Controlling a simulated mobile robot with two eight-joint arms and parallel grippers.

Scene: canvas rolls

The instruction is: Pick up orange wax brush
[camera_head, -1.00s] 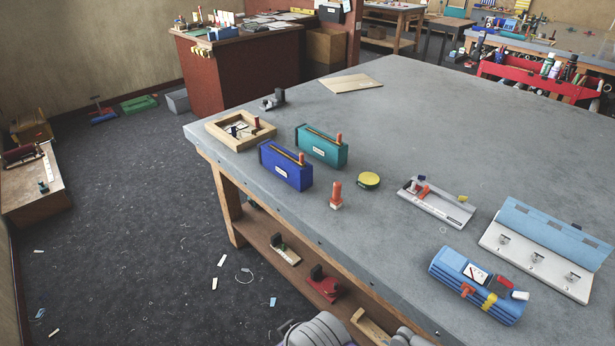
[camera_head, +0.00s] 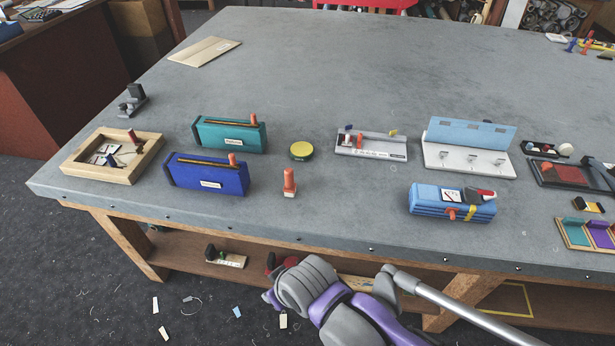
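A small upright piece with an orange handle and a pale base, which looks like the orange wax brush (camera_head: 289,181), stands on the grey workbench (camera_head: 330,222) near its front edge. It is right of the blue box (camera_head: 208,177) and in front of the round yellow-topped tin (camera_head: 301,150). Nothing touches it. Grey and purple links of my own arm show at the bottom centre, below the bench edge. Neither of my grippers shows.
A teal box (camera_head: 229,134) stands behind the blue one, and a wooden frame tray (camera_head: 84,172) lies at left. A blue bundle (camera_head: 430,202), a grey tray (camera_head: 371,146) and a white board with clips (camera_head: 466,160) lie to the right. Bare bench surrounds the brush.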

